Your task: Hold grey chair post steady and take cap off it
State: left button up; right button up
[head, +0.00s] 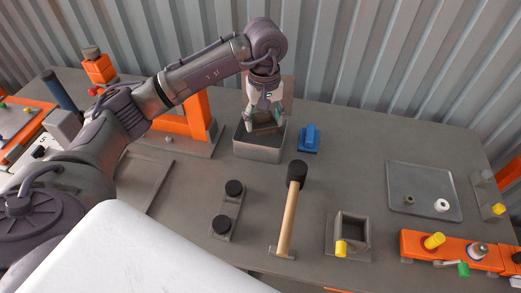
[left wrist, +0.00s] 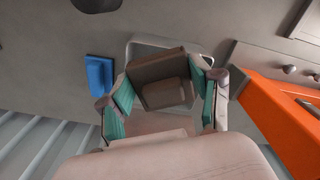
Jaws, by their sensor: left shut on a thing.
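My left gripper (head: 265,121) reaches down over an open metal box (head: 257,151) at the back of the table. Its green-padded fingers are shut on a brownish-grey square piece, which I take to be the grey chair post (left wrist: 150,70). In the left wrist view the two fingertips (left wrist: 163,98) lie on either side of it. The post stands at the box, and its lower end is hidden. A smaller squarish part shows at the piece between the fingers; I cannot tell whether it is the cap. My right gripper is in neither view.
A blue block (head: 309,138) sits just right of the metal box. An orange frame (head: 197,115) stands left. A grey tray (head: 424,181) lies right. A corrugated wall closes the back.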

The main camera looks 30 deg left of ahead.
pick_arm(q)
jog(key=shift+w+a+f+n+b, duration=0.15)
jog(key=shift+w+a+f+n, duration=0.1)
jog(key=shift+w+f+n, duration=0.2)
jog(key=shift+w+a+f+n+b, duration=0.2)
jog(key=shift+w+f+n, duration=0.15)
jog(key=shift+w, duration=0.15)
jog(key=shift+w+a+f+n, duration=0.2)
jog(key=shift+w+f+n, duration=0.05)
jog(key=shift+w+n, duration=0.2)
jog(key=shift+w+a+f+n, duration=0.15)
jog(key=shift+w+f+n, duration=0.05)
jog(key=shift+w+n, duration=0.2)
jog(key=p, duration=0.1)
send_near(263, 140)
jog(key=s+f, duration=0.1)
jog(key=s+d, duration=0.1)
jog(key=shift+s+d+f, duration=0.1)
jog(key=shift+s+f, duration=0.25)
jog(key=shift+f, duration=0.7)
notch_tip(263, 140, down, 4)
jog(key=shift+r+p, duration=0.25)
jog(key=shift+p, duration=0.2)
jog(key=shift+f, duration=0.15)
jog(key=o, duration=1.1)
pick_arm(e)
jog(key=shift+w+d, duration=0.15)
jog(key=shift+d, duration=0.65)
